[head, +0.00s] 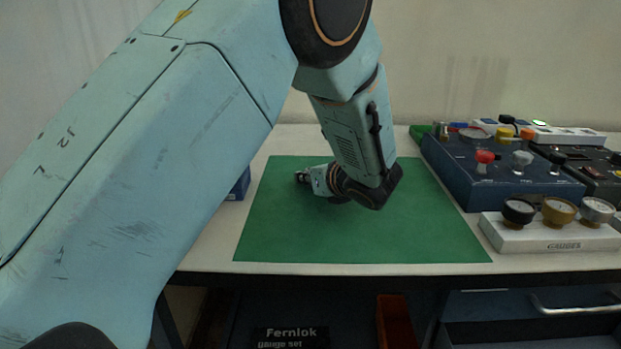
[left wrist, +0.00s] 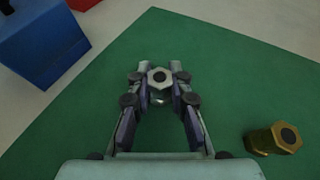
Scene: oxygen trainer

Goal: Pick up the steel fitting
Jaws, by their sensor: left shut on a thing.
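The steel fitting (left wrist: 160,77) is a silver hex piece with a dark round opening. In the left wrist view it sits between the two fingertips of my left gripper (left wrist: 159,88), which is shut on it over the green mat (left wrist: 225,75). In the head view my left gripper (head: 308,177) is low over the mat's far left part, and the fitting is hard to make out there. I cannot tell whether the fitting touches the mat. My right gripper is not in view.
A brass hex fitting (left wrist: 273,140) lies on the mat right of my gripper. A blue block (left wrist: 42,42) stands beside the mat. A blue panel with knobs (head: 455,170) and a white gauge stand (head: 540,236) are at right. The mat's front is clear.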

